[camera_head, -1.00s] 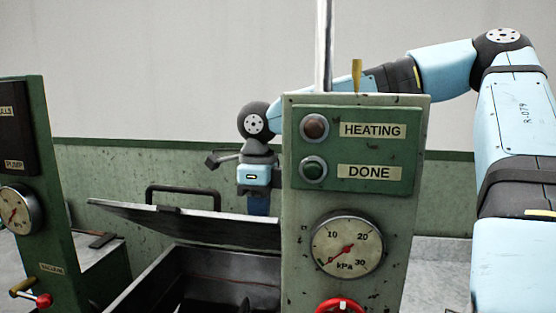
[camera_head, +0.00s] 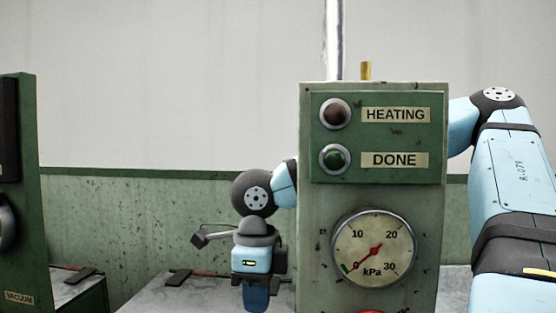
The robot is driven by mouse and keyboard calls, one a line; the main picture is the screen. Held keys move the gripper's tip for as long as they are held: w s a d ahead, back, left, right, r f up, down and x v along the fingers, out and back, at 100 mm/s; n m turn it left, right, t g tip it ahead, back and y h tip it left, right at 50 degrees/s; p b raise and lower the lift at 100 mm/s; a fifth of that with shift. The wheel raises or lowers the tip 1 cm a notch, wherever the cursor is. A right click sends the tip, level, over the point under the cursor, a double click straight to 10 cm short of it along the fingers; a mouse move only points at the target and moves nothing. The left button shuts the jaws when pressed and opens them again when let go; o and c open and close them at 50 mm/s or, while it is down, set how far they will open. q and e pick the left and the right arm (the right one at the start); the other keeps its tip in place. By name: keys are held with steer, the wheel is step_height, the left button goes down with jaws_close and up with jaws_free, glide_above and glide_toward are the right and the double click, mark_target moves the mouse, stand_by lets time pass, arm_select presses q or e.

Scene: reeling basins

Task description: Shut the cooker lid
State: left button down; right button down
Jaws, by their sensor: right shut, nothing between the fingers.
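The flat grey metal top of the cooker (camera_head: 205,291) shows at the bottom of the head view, left of the control post, with a dark hinge piece at its back edge. It looks level, like a lowered lid, and no raised lid plate stands above it. Its front part and the handle are below the frame. My right gripper (camera_head: 257,300) points down over this top, with its fingers shut and nothing in them. Whether the tips touch the metal cannot be told. My left gripper is not in view.
The green control post (camera_head: 320,235) with the HEATING and DONE lamps and a kPa gauge (camera_head: 374,247) stands in front of my right arm and hides part of it. Another green post (camera_head: 22,200) stands at the left. A green wall panel (camera_head: 150,215) runs behind.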

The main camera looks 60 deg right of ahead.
step_height(320, 180, up, 14)
steer(key=p, duration=0.3)
steer(key=shift+w+d, duration=0.15)
steer(key=shift+d, duration=0.15)
